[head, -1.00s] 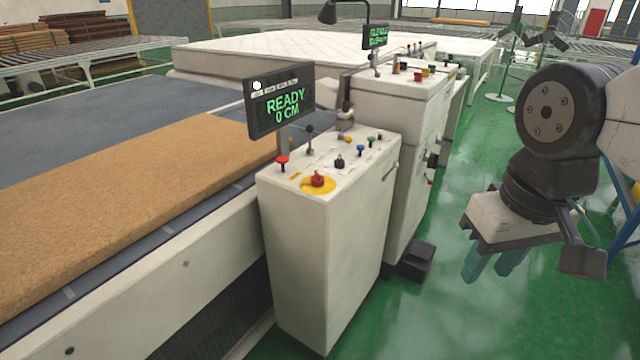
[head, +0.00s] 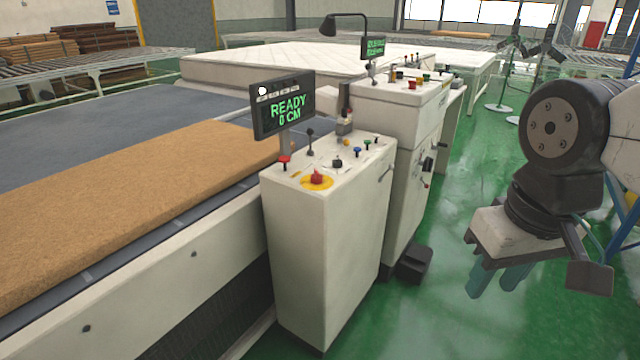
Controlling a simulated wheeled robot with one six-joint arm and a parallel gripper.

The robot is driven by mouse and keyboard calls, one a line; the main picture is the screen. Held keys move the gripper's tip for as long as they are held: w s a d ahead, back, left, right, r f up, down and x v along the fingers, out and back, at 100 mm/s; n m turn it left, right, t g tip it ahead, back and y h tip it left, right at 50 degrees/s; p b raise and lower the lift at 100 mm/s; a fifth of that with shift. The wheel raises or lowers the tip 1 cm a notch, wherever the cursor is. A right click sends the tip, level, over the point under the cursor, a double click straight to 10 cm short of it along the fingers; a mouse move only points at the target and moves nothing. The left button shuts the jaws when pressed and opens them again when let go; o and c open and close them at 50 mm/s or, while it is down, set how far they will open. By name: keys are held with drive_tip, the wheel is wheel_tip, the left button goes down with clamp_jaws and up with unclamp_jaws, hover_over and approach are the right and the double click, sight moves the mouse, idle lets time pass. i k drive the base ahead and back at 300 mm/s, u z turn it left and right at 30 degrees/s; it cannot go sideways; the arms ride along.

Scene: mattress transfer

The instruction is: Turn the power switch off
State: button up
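A white control cabinet (head: 325,265) stands in the middle with a sloped top panel. The panel carries a red knob on a yellow disc (head: 317,180), a black knob (head: 337,164), a red push button (head: 284,161), a black lever (head: 310,141) and small blue and green buttons. No label shows which one is the power switch. A display (head: 284,105) above the panel reads "READY 0 CM". My gripper (head: 497,282) hangs at the right, over the floor and well apart from the cabinet. Its two teal fingers point down with a gap between them, and they hold nothing.
A second cabinet (head: 392,108) with its own controls and display stands behind the first, with a black box (head: 414,263) at its foot. A conveyor with a brown mattress slab (head: 130,200) runs along the left. The green floor (head: 450,325) right of the cabinets is clear.

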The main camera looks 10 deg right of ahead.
sight(317, 179)
drive_tip(key=z, duration=0.15)
drive_tip(key=i, duration=0.9)
drive_tip(key=u, duration=0.5)
